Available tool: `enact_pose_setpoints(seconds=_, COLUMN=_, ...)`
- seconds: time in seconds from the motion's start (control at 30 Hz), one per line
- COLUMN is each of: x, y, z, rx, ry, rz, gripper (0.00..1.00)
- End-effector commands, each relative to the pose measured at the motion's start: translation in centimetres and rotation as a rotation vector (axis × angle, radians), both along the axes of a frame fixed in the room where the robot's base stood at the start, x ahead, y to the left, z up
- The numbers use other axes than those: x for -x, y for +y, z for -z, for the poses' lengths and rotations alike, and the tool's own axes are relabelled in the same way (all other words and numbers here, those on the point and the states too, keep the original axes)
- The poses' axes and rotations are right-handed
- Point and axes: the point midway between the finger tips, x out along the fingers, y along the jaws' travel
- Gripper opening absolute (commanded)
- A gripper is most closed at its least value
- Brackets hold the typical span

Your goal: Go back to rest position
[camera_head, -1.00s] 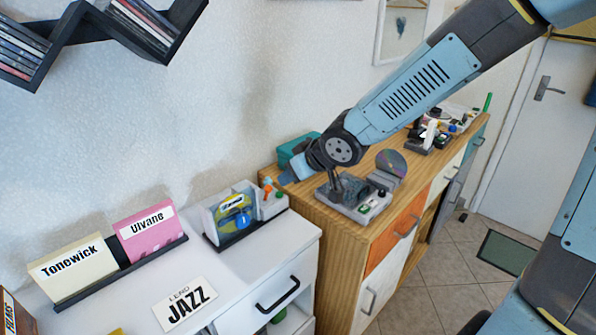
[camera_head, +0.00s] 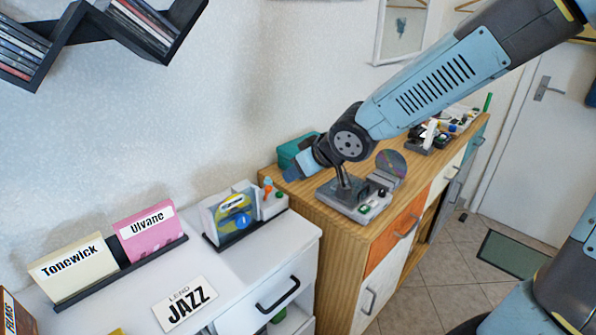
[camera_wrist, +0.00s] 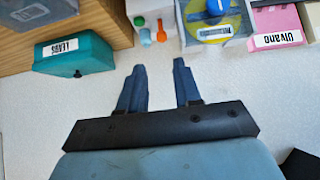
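My arm reaches in from the upper right in the head view, with its wrist above the wooden cabinet (camera_head: 330,220). My gripper (camera_wrist: 158,64) is open in the wrist view, its two dark blue fingers apart with only pale wall between them. It holds nothing.
A teal box (camera_head: 290,150), labelled in the wrist view (camera_wrist: 75,50), stands on the cabinet beside a grey device (camera_head: 350,195) and a disc (camera_head: 391,162). The white dresser (camera_head: 240,260) bears a disc holder (camera_head: 228,217), a pink Ulvane box (camera_head: 146,232) and a cream Tonewick box (camera_head: 72,270).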

Motion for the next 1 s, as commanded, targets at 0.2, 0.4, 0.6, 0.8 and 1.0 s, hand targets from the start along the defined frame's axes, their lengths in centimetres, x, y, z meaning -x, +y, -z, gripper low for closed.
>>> enact_pose_setpoints(seconds=0.2, x=0.0, y=0.0, z=0.0, rx=0.000, ry=-0.001, rz=-0.001, gripper=0.33)
enact_pose_setpoints(seconds=0.4, x=0.0, y=-0.2, z=0.4, rx=0.015, ry=0.004, rz=0.006, gripper=0.33)
enact_pose_setpoints(seconds=0.6, x=-0.6, y=-2.9, z=3.4, rx=0.153, ry=0.048, rz=0.086, gripper=0.33)
enact_pose_setpoints(seconds=0.8, x=-1.1, y=-8.1, z=5.3, rx=0.341, ry=0.091, rz=0.229, gripper=0.33)
enact_pose_setpoints(seconds=1.0, x=-0.5, y=-13.0, z=4.2, rx=0.476, ry=0.107, rz=0.378, gripper=0.33)
